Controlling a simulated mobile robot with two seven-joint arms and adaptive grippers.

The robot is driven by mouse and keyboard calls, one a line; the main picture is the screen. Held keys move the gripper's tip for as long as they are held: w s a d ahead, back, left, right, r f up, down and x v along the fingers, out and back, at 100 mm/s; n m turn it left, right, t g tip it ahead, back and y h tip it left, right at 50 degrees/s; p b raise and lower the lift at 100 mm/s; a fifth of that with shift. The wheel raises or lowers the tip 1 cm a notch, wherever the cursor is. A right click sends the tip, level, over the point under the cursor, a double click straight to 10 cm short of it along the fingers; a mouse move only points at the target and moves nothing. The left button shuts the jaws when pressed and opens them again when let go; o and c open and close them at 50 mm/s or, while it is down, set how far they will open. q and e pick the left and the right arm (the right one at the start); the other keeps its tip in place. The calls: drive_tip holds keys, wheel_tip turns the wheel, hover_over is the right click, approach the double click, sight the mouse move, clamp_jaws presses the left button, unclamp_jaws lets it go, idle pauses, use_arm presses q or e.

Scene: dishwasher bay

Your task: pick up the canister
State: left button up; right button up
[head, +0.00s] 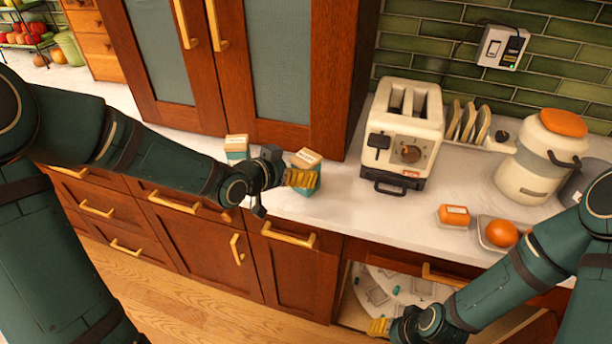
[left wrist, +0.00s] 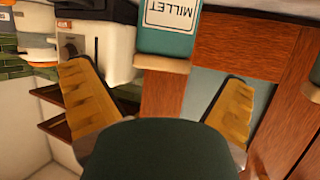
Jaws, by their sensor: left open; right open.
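A teal canister with a pale wooden lid (head: 308,158) stands on the white counter by the tall cabinet's right corner. In the left wrist view the canister (left wrist: 168,38) appears upside down, with a "MILLET" label. My left gripper (head: 300,178) is open with its yellow fingers in front of the canister, hiding part of it in the head view. In the left wrist view, the canister lies between the directions of the two fingers (left wrist: 156,78), seemingly beyond their tips; contact cannot be told.
A similar teal canister (head: 236,147) stands to the left, behind my left forearm. A cream toaster (head: 405,135) stands to the right.

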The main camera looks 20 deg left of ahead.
sight(306, 161)
use_arm(q)
drive_tip(key=b+x, duration=0.1)
drive_tip(key=x, duration=0.4)
drive_tip(key=shift+a, duration=0.1)
drive_tip(key=shift+r, duration=0.1)
drive_tip(key=c, duration=1.4)
